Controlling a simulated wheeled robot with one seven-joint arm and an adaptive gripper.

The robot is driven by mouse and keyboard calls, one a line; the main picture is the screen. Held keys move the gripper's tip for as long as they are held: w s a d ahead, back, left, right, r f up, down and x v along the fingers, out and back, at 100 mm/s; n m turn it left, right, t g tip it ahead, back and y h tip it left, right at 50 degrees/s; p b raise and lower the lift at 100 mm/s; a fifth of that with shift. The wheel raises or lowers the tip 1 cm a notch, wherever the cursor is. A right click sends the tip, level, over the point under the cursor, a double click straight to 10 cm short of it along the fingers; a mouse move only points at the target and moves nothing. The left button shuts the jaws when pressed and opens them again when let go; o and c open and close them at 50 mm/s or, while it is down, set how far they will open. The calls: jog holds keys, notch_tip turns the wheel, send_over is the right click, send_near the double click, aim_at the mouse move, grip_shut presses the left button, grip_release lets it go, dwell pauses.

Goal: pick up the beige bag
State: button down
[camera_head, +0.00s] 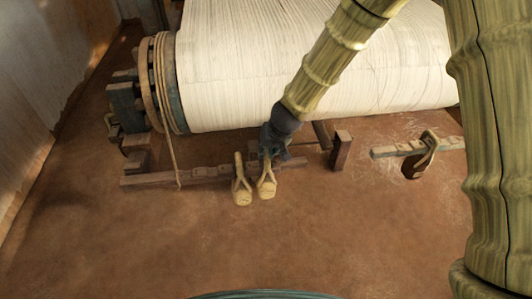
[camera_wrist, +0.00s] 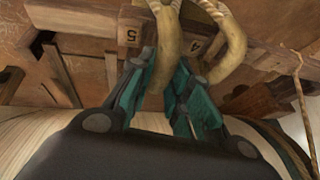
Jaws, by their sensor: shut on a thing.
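Two beige bags hang side by side at the front of the low notched wooden rail (camera_head: 205,173). In the head view, the right beige bag (camera_head: 267,187) is directly below my gripper (camera_head: 273,152), and the left beige bag (camera_head: 242,190) hangs just beside it. In the wrist view, the teal fingers of my gripper (camera_wrist: 163,82) are shut on a curved, beige, upper part of one bag (camera_wrist: 168,45). The other bag's curved beige part (camera_wrist: 232,45) is to the right, apart from the grip.
A large roll of white warp (camera_head: 245,70) lies behind the rail, with a rope-wound wooden end (camera_head: 160,85) at left. A short wooden post (camera_head: 341,150) and another rail with a hanging loop (camera_head: 425,150) stand right. The brown floor (camera_head: 330,235) in front is clear.

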jog(key=shift+r, duration=0.6)
jog(key=s+r+b, duration=0.1)
jog(key=s, duration=1.5)
jog(key=shift+r, duration=0.25)
jog(key=shift+w, duration=0.1)
